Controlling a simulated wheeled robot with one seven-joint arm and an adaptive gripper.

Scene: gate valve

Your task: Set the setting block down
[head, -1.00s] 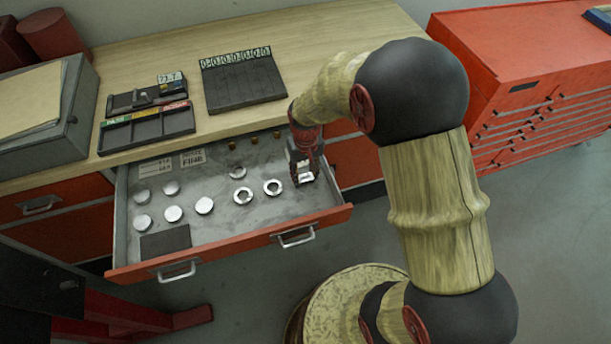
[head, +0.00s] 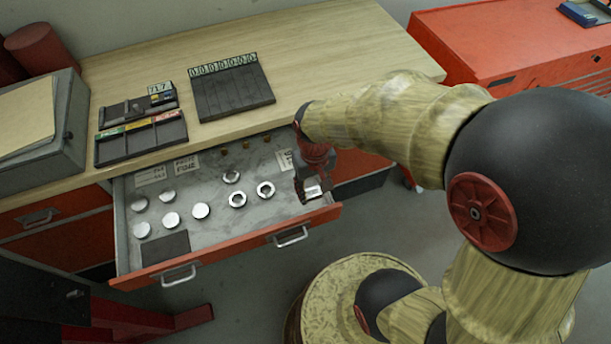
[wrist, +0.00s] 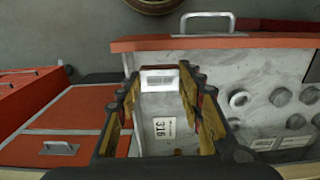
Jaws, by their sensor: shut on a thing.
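My gripper (head: 314,190) is shut on the setting block (head: 313,192), a small pale metal block. It holds the block over the front right corner of the open drawer (head: 270,228). In the wrist view the block (wrist: 158,80) sits between the fingertips (wrist: 160,86), with a dark mark on its face. The wrist view shows the drawer floor (wrist: 215,75) behind it. I cannot tell how high the block is above the floor.
The drawer holds several silver discs (head: 201,211), rings (head: 265,190), small brass pieces (head: 246,145), a dark pad (head: 165,248) and paper labels. A 316 label (wrist: 164,128) lies near my gripper. The bench (head: 320,60) above carries dark trays (head: 140,138). A red cabinet stands at right.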

